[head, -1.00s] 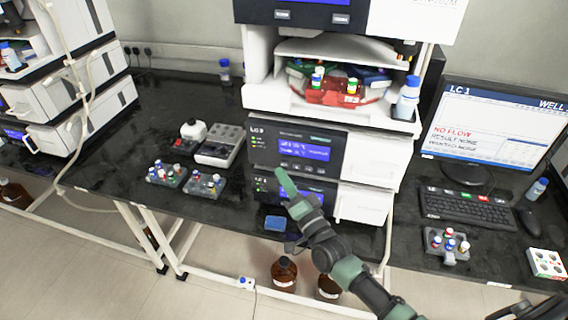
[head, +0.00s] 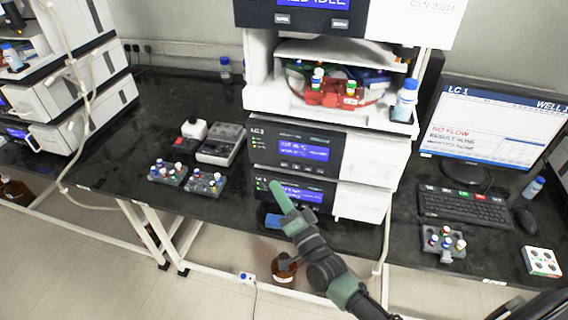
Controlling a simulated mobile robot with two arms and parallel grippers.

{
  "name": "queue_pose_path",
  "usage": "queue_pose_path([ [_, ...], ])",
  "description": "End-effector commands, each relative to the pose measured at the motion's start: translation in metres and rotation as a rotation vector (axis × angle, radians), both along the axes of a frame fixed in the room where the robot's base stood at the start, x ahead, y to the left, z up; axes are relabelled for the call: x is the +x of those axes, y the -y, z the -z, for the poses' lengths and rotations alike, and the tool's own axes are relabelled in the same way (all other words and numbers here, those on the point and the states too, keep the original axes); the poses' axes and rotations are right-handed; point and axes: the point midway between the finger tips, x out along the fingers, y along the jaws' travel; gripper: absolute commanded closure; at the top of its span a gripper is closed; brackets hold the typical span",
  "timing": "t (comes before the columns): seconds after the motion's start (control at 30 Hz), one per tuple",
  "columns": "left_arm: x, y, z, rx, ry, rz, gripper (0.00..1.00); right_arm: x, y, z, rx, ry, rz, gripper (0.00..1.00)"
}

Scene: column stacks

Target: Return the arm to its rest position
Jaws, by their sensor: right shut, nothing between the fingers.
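My right gripper (head: 276,190) is shut and empty. Its arm comes in from the bottom right of the head view, and the fingertips are in front of the lower unit of the LC stack (head: 300,150). My left gripper does not show.
The black bench (head: 130,150) carries vial racks (head: 206,184) at left and a keyboard (head: 464,206), monitor (head: 500,135) and another vial rack (head: 443,243) at right. A brown bottle (head: 284,268) stands below. The floor (head: 110,270) at front left is clear.

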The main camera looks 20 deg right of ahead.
Motion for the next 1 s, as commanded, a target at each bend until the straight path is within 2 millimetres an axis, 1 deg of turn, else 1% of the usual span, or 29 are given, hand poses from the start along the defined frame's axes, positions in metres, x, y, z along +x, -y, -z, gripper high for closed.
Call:
queue_pose_path([
  [0.53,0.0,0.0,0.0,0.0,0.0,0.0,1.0,0.0,0.0,0.0,0.0,-0.001,0.0,1.0],
  [0.57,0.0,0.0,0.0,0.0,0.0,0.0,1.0,0.0,0.0,0.002,-0.002,-0.003,0.0,1.0],
  [0.63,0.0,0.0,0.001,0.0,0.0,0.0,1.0,0.0,0.001,0.011,-0.018,-0.02,0.002,1.0],
  [0.67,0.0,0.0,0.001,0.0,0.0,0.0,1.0,-0.001,0.001,0.019,-0.032,-0.036,0.004,1.0],
  [0.77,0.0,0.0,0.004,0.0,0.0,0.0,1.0,-0.006,0.002,0.064,-0.117,-0.12,0.011,1.0],
  [0.8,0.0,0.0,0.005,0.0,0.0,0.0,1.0,-0.011,0.004,0.09,-0.168,-0.168,0.011,1.0],
  [0.87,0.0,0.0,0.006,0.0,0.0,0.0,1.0,-0.022,0.007,0.133,-0.251,-0.249,0.008,1.0],
  [0.9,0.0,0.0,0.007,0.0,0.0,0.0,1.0,-0.031,0.009,0.163,-0.309,-0.308,0.003,1.0],
  [0.97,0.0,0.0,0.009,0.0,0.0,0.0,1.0,-0.048,0.012,0.206,-0.394,-0.393,-0.009,1.0],
  [1.0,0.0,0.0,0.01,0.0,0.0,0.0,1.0,-0.062,0.015,0.234,-0.45,-0.451,-0.021,1.0],
])
